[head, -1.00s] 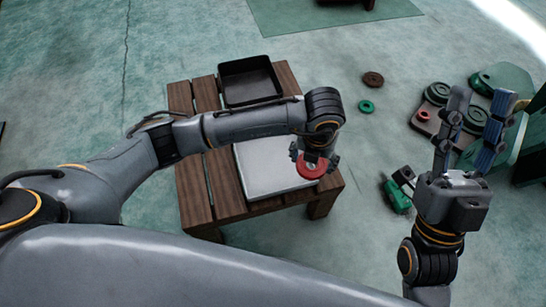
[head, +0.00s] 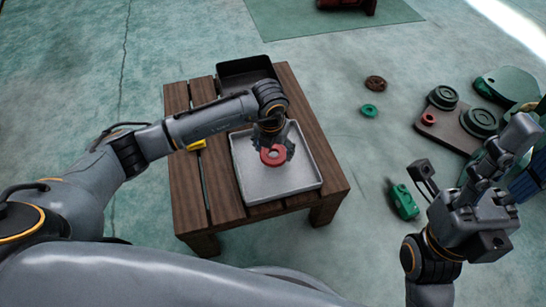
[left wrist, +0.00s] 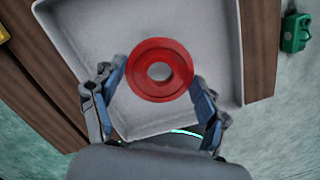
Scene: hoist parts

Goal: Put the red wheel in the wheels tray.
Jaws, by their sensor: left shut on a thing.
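The red wheel (head: 264,157) is a ring with a hole in its middle. My left gripper (head: 275,146) is shut on it and holds it over the pale grey tray (head: 298,184) on the wooden table. In the left wrist view the red wheel (left wrist: 143,82) sits between the two blue-padded fingers, with the tray floor (left wrist: 205,30) behind it. I cannot tell how high above the tray it is. A black tray (head: 228,83) stands behind the grey one, partly hidden by my left arm. My right gripper (head: 500,160) is open and empty at the right.
A yellow piece (head: 196,144) lies on the wooden table (head: 186,186), left of the grey tray. On the floor are a brown ring (head: 376,83), a green ring (head: 369,111) and a green part (head: 404,202). A brown board (head: 450,128) with green discs lies at the right.

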